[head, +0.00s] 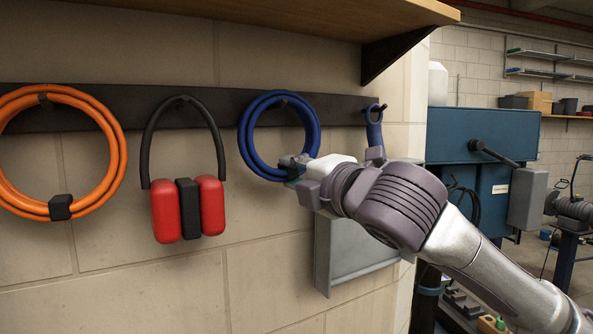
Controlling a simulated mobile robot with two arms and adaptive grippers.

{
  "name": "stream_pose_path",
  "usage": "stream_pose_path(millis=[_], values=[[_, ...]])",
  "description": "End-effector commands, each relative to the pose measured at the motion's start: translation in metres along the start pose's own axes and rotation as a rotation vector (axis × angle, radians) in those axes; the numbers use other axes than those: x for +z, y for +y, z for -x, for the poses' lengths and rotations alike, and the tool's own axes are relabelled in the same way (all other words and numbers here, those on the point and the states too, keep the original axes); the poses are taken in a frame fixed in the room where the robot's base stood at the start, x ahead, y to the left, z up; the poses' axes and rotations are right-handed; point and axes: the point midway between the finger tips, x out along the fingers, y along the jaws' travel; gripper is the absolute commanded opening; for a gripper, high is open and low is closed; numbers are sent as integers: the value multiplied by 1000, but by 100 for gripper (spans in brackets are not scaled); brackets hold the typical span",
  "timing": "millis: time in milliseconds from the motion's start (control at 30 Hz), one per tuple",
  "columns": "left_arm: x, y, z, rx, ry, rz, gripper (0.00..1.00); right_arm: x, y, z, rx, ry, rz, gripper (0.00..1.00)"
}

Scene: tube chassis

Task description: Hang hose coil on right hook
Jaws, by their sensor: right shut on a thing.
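A blue hose coil (244,137) is upright against the dark hook rail (222,100), right of the red ear defenders. A dark hook tip (284,102) shows at the top of the coil; I cannot tell if the coil's weight rests on it. My right gripper (293,166) is shut on the blue hose coil at its lower right edge, and the fingers are partly hidden. Another hook (381,107) at the rail's right end has a blue item (374,133) at it, partly hidden behind my right gripper. My left gripper is out of view.
An orange hose coil (118,150) and red ear defenders (165,210) hang to the left. A wooden shelf (290,15) with a dark bracket (390,52) juts out above. A grey panel (345,262) is on the wall below my right gripper. A blue cabinet (480,130) stands right.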

Motion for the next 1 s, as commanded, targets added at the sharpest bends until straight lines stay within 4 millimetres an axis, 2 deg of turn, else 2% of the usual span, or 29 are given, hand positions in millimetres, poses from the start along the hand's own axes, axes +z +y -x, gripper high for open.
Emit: stream_pose_path(millis=[467, 500, 633, 667, 1000], values=[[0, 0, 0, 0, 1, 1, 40, 0, 2, 1, 4, 0, 0, 0], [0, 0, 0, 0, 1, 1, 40, 0, 2, 1, 5, 0, 0, 30], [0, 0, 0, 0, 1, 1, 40, 0, 2, 1, 4, 0, 0, 51], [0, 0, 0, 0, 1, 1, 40, 0, 2, 1, 4, 0, 0, 54], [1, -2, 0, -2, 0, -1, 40, 0, -1, 3, -2, 0, 0, 54]])
